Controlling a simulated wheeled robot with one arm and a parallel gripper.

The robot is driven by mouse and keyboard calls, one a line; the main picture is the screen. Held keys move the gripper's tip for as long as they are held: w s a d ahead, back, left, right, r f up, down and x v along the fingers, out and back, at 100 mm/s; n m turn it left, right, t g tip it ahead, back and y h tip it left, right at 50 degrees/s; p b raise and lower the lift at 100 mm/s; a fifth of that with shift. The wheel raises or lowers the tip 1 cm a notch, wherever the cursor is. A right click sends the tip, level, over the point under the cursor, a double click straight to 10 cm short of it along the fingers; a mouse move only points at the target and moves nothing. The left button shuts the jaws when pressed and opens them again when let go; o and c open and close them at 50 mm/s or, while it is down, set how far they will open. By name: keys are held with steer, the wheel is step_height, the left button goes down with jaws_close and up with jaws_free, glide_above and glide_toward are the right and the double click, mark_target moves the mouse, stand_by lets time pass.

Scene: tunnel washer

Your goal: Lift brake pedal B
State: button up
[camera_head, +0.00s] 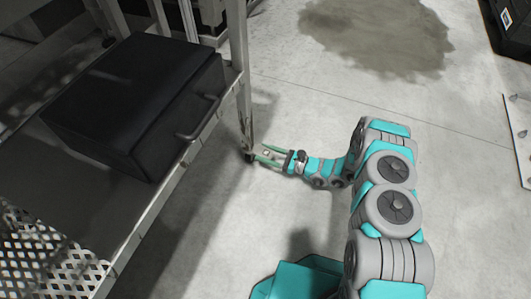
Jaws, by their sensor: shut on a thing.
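My gripper (264,153) reaches left, low near the floor, to the caster (248,154) under the near right leg of the metal cart (243,100). Its green fingers are closed around a small part at the caster, which I take to be brake pedal B. The pedal is tiny here and largely hidden by the fingers, so its tilt cannot be told.
A black case (140,95) with a handle lies on the cart's lower shelf (45,170). Perforated metal (40,255) shows at lower left. A dark stain (378,35) marks the floor. A dark box (510,28) stands at upper right. The floor right of the cart is mostly clear.

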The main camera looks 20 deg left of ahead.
jaws_close()
steer(key=shift+r, duration=0.2)
stand_by(0.3)
steer(key=shift+r+h, duration=0.5)
steer(key=shift+h, duration=0.7)
steer(key=shift+r+h+p, duration=0.25)
steer(key=shift+r+h, duration=0.05)
steer(key=shift+h, duration=0.6)
steer(key=shift+r+h+p, duration=0.25)
steer(key=shift+r+h, duration=0.05)
steer(key=shift+h, duration=0.6)
steer(key=o, duration=0.9)
jaws_free()
